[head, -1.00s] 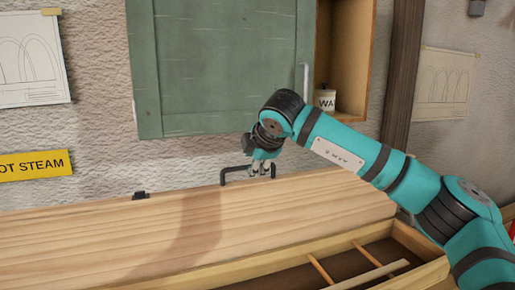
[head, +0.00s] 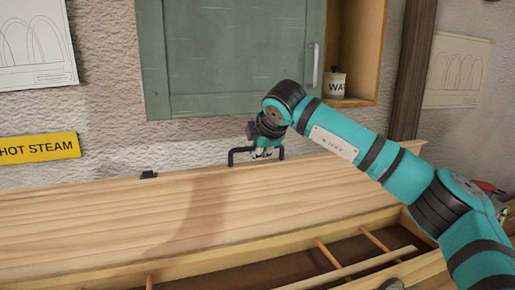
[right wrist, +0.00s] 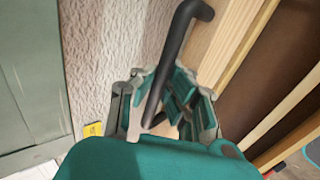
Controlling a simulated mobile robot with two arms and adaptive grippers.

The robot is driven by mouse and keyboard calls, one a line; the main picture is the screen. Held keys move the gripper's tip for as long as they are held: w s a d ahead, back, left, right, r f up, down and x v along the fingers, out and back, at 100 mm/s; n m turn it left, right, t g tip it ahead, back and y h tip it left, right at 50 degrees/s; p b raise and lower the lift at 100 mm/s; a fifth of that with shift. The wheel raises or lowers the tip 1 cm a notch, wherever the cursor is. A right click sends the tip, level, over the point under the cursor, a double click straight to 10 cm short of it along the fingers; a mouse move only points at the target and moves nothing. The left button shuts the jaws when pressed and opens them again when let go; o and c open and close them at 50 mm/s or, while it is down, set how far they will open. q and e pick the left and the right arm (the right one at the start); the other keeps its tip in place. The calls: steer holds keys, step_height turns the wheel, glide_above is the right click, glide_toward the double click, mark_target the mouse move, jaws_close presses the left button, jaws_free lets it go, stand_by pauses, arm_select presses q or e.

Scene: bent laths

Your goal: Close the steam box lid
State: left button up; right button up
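The steam box is a long wooden box with a plank lid (head: 110,220). The lid leans up along the back, clear of the open front of the box. A black handle (head: 232,158) stands at the lid's upper edge. My right gripper (head: 263,154) is at this handle, reaching down from above. In the right wrist view, the black handle bar (right wrist: 172,50) runs between the spread fingers of my right gripper (right wrist: 165,88). The fingers look open around it, with a gap on the right side. My left gripper is not in view.
The box's open inside (head: 285,272) shows wooden cross slats at the lower right. A green cabinet (head: 230,60) hangs on the wall above the lid, close behind my right arm. A small black fitting (head: 149,175) sits on the lid's edge. A yellow sign (head: 38,147) is on the wall.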

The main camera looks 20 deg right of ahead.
steer(key=shift+s+d+f, duration=0.1)
steer(key=shift+s+f, duration=0.15)
steer(key=shift+s, duration=0.9)
steer(key=shift+s+f, duration=0.25)
steer(key=shift+s, duration=0.9)
steer(key=shift+s+d+f, duration=0.1)
steer(key=shift+s+f, duration=0.15)
steer(key=shift+s, duration=0.9)
jaws_close()
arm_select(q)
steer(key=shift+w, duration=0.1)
arm_select(e)
steer(key=s+f, duration=1.4)
steer(key=s, duration=0.3)
steer(key=shift+s+d+f, duration=0.2)
steer(key=shift+s+f, duration=0.05)
steer(key=shift+s, duration=0.1)
arm_select(q)
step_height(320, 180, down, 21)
steer(key=b, duration=2.1)
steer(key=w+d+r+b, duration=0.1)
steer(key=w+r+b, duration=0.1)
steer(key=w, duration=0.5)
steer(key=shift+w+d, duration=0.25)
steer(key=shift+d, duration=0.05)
arm_select(e)
steer(key=s+f, duration=0.3)
steer(key=f, duration=1.1)
steer(key=shift+s+f, duration=0.25)
steer(key=shift+f, duration=0.1)
